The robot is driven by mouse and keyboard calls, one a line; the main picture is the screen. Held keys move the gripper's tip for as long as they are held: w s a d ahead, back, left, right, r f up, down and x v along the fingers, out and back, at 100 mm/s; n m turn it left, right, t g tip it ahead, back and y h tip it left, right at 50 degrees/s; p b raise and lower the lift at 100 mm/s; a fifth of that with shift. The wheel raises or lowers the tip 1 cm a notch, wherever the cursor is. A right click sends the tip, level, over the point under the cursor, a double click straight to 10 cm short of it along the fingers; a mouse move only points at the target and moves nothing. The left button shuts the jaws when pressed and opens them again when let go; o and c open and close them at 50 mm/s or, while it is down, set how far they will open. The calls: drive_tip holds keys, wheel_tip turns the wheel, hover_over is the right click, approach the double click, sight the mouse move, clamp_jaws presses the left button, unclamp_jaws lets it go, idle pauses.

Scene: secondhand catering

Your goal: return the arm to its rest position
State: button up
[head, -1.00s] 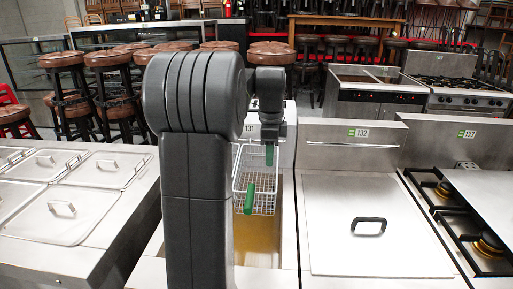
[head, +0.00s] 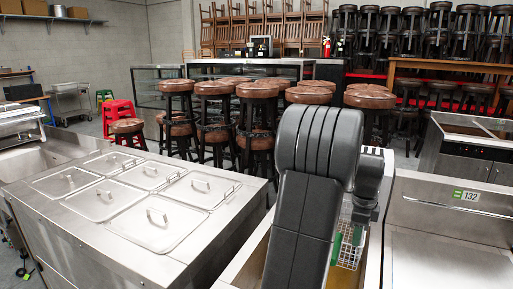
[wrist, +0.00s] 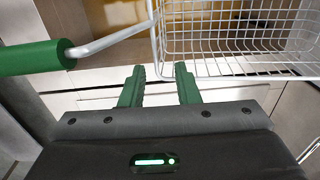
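My gripper shows in the wrist view (wrist: 160,80) with its two green fingers apart and nothing between them. Its body is partly hidden behind my dark arm in the head view. A wire fryer basket (wrist: 235,45) is just beyond the fingers at the upper right of the wrist view. Its green handle (wrist: 30,58) is at the left, outside the fingers. In the head view the basket (head: 349,256) is partly hidden by my arm, over the fryer's yellowish oil.
A steel counter with lidded pans (head: 225,207) stands at the left. A steel unit with a tag reading 132 (head: 466,195) stands at the right. Brown-topped stools (head: 258,90) crowd behind. Red stools (head: 120,118) stand at the back left, near some open floor.

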sight(354, 248)
wheel_tip(354, 248, down, 3)
drive_tip(key=shift+w+f+p, duration=0.1)
drive_tip(key=shift+f+p, duration=0.05)
drive_tip(key=shift+p, duration=0.25)
drive_tip(key=shift+r, duration=0.65)
drive_tip(key=shift+f, duration=0.1)
